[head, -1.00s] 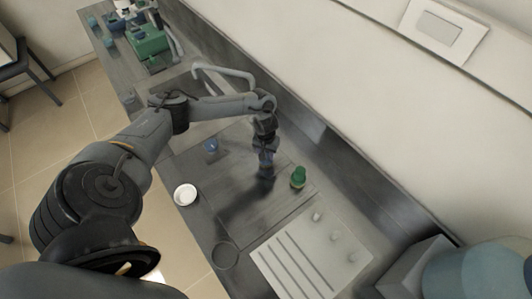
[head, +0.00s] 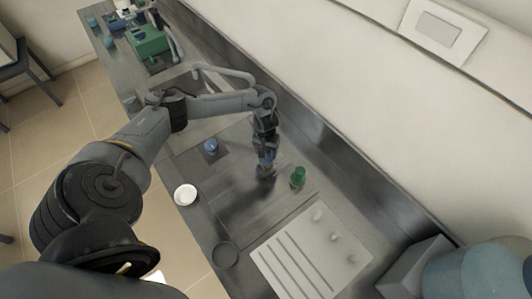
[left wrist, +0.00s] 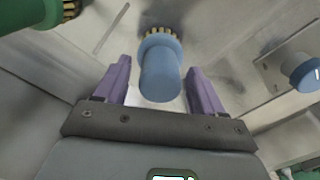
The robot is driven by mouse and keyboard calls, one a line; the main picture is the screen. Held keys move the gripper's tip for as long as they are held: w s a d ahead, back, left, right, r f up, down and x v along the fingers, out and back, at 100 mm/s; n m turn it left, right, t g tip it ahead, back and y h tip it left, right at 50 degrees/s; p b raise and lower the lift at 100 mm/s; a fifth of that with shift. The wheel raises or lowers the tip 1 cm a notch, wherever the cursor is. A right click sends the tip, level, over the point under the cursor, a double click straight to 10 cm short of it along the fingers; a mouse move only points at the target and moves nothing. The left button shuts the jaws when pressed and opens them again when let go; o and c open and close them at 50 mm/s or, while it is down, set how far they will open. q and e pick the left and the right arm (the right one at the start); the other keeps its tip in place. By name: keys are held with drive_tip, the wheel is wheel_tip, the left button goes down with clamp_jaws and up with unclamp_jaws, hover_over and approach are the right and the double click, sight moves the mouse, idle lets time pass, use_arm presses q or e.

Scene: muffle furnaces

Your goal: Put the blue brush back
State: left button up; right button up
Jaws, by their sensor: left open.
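My left gripper (head: 266,168) is low over the counter, left of the green brush (head: 298,177). In the left wrist view the gripper (left wrist: 160,88) is open, with a finger on each side of a blue brush (left wrist: 160,75). The brush's tan bristles point away from the gripper, and gaps show between its handle and both fingers. In the head view only a bit of blue shows at the gripper; the rest is hidden. The green brush also shows at the upper left of the wrist view (left wrist: 35,12). My right gripper is not in view.
A second blue object (head: 211,145) stands on a dark square to the left. A white dish (head: 185,194) and a dark ring (head: 225,254) lie near the front edge. A pale slotted board with pegs (head: 290,262) lies in front. The wall runs behind.

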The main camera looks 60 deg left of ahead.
use_arm(q)
wheel_tip(320, 180, up, 10)
drive_tip(key=shift+r+p, duration=0.25)
drive_tip(key=shift+p, duration=0.45)
drive_tip(key=shift+s, duration=0.1)
